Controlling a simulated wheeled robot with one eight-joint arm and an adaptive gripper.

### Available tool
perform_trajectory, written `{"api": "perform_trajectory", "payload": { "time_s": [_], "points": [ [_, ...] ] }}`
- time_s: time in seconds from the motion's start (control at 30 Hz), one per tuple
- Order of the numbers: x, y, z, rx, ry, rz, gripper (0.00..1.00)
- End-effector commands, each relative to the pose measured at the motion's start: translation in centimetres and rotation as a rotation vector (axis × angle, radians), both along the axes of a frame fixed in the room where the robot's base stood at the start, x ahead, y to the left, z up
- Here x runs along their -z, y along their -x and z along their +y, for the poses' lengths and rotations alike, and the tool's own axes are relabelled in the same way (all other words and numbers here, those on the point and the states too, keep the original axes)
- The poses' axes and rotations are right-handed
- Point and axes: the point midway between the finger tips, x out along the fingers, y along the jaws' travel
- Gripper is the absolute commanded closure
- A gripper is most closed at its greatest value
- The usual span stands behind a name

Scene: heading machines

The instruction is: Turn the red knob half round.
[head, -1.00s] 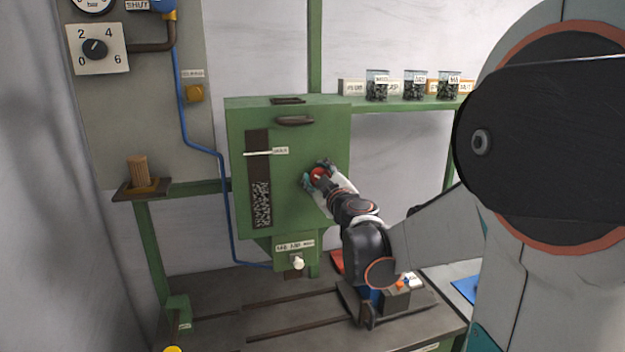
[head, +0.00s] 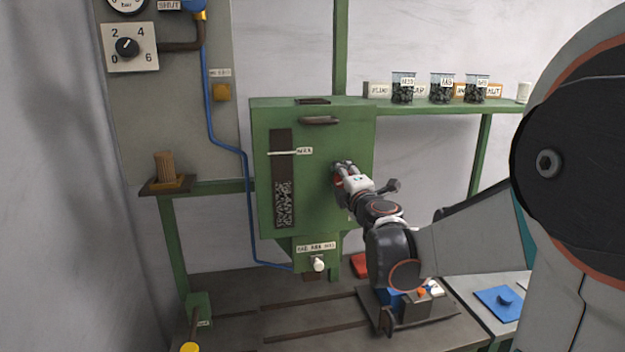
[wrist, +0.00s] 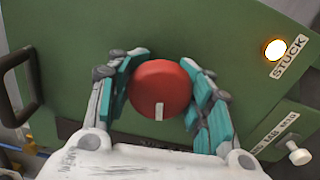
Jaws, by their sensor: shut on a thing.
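The red knob (wrist: 160,88) is on the front of the green machine box (wrist: 215,35). A short white mark on the knob's face points down towards my palm in the wrist view. My gripper (wrist: 157,92) has its teal finger pads on both sides of the knob, closed on it. In the head view my gripper (head: 342,172) is against the right part of the box (head: 262,135) front, and it hides most of the knob.
A lit lamp (wrist: 275,48) sits beside a "STUCK" label. A dark handle (wrist: 20,88) and a small white knob (wrist: 299,153) are on the box. A blue hose (head: 247,200) runs left of it. Labelled jars (head: 441,88) stand on the right shelf.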

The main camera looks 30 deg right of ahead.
Motion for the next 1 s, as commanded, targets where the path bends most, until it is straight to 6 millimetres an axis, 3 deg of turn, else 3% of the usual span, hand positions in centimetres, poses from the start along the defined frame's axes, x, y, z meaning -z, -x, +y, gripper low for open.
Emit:
{"api": "perform_trajectory", "payload": {
  "time_s": [1.0],
  "points": [
    [0.21, 0.08, 0.08, -0.002, 0.906, 0.297, 0.82]
  ]
}}
